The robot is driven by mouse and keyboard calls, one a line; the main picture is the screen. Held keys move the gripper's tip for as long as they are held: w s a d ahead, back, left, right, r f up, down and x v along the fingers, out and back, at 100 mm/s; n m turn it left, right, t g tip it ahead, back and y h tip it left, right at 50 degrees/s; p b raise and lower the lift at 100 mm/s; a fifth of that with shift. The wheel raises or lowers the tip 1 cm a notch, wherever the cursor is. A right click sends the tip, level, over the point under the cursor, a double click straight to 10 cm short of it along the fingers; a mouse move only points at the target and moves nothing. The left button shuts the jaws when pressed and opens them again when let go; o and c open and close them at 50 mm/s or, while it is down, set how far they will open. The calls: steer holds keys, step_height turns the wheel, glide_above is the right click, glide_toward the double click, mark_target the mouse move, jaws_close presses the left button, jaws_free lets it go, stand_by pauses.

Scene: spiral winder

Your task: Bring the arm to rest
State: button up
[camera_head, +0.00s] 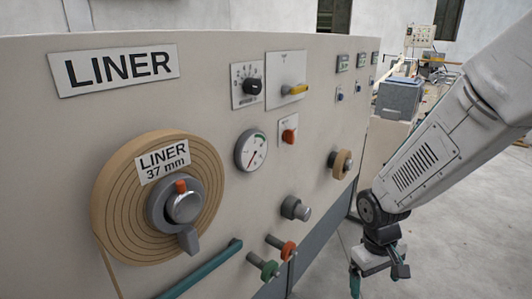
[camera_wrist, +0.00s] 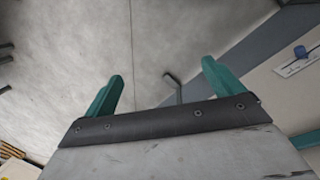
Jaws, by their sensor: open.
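My gripper (camera_head: 376,275) hangs at the lower right of the head view, pointing down beside the right end of the machine panel (camera_head: 190,85). In the wrist view its two teal fingers (camera_wrist: 163,88) stand wide apart with nothing between them. Grey floor shows beyond the fingers. My arm comes in from the upper right of the head view and bends down at the wrist. In the head view the gripper looks apart from the panel, but the exact gap is hard to judge.
A grey-blue bin (camera_head: 399,98) stands behind my arm. Open floor (camera_head: 470,240) lies to the right.

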steer(key=s+r+m+t, duration=0.1)
steer(key=s+r, duration=0.6)
steer(key=r, duration=0.3)
steer(key=s+d+r+m+t+y, duration=0.1)
steer(key=s+r+m, duration=0.1)
steer(key=s+r, duration=0.6)
steer(key=shift+s+d+r+m, duration=0.15)
steer(key=shift+s+r+m, duration=0.15)
steer(key=shift+r, duration=1.4)
